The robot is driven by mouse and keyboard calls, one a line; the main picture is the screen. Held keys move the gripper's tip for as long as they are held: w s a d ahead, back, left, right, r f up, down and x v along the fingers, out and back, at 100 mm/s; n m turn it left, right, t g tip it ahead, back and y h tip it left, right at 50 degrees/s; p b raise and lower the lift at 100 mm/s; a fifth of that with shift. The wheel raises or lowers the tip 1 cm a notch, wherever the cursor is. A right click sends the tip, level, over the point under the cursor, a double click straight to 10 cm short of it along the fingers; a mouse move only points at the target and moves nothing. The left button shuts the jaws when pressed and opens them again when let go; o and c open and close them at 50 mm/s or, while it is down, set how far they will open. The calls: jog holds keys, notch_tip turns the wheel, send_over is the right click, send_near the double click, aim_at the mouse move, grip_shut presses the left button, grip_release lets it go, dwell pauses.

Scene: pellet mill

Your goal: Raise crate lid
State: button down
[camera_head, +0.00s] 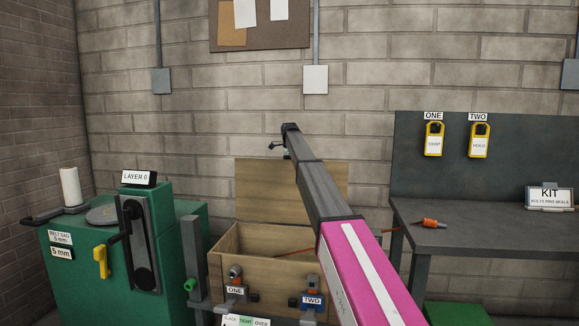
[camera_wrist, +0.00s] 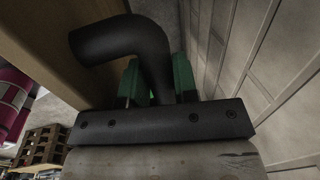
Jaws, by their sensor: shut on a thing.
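The wooden crate (camera_head: 275,278) stands open on the floor between the green machine and the workbench. Its lid (camera_head: 257,190) is raised, standing about upright at the crate's back, near the wall. A black bent handle (camera_head: 275,145) shows by the lid's top edge; in the wrist view the handle (camera_wrist: 112,38) curves close to the lid's brown board (camera_wrist: 45,40). My gripper (camera_head: 287,153) is shut on the handle, its green fingers (camera_wrist: 157,80) on either side of it. My arm hides the lid's right part and some of the crate.
The green machine (camera_head: 180,270), with its black crank, is left of the crate. Valves tagged ONE (camera_head: 235,289) and TWO (camera_head: 311,300) are at the crate's front. The workbench (camera_head: 460,235) is right. The brick wall (camera_head: 370,80) is close behind the lid.

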jog(key=shift+w+d+f, duration=0.15)
jog(key=shift+w, duration=0.3)
jog(key=c, duration=0.9)
grip_release()
jog(key=shift+f, duration=0.1)
jog(key=shift+s, duration=0.1)
notch_tip(320, 180, up, 11)
jog(key=s, duration=0.2)
jog(key=shift+a, duration=0.25)
